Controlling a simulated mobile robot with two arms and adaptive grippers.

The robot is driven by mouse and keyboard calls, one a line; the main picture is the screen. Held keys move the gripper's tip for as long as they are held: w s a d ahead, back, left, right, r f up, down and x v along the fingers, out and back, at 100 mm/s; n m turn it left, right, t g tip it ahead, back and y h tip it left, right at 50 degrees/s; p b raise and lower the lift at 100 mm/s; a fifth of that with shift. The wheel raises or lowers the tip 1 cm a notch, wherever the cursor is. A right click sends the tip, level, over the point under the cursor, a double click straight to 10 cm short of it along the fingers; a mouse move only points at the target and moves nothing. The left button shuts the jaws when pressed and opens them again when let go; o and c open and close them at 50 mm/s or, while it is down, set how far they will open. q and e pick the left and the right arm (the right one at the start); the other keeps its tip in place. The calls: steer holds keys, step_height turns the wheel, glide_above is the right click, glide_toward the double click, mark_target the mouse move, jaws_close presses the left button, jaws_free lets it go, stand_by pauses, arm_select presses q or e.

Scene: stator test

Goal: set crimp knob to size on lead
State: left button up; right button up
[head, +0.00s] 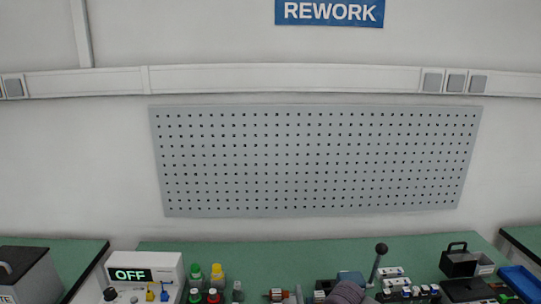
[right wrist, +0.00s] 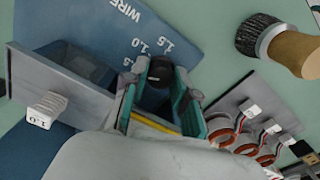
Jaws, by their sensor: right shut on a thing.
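The crimp knob (right wrist: 160,72) is a black knob on a blue plate (right wrist: 205,25) printed with WIRE and sizes, of which 1.0 and 1.5 can be read. My right gripper (right wrist: 162,90), with teal-lined fingers, is shut on the knob. Which size the knob points to cannot be told. A white tag (right wrist: 46,108), seen turned over and seeming to read 1.0, hangs at the left in the right wrist view. In the head view, a blue device (head: 350,277) with a black-balled lever (head: 381,249) stands on the bench, partly hidden. My left gripper is not in view.
Stators with copper coils and white tags (right wrist: 247,140) lie right of the gripper. A wooden-handled brush (right wrist: 285,45) lies beyond. In the head view, a power unit reading OFF (head: 145,270), colored bottles (head: 217,273) and a black box (head: 460,264) stand on the green bench (head: 290,250).

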steer(key=m+p, duration=0.4)
steer(key=p, duration=0.1)
steer(key=m+p, duration=0.3)
steer(key=shift+s+r, duration=0.1)
steer(key=shift+r, duration=0.25)
steer(key=shift+f+m+p, duration=0.15)
steer(key=shift+m+p, duration=0.15)
steer(key=shift+m, duration=0.4)
steer(key=shift+f, duration=0.25)
steer(key=o, duration=0.8)
step_height(320, 180, up, 6)
steer(key=p, duration=0.6)
steer(key=shift+r, duration=0.1)
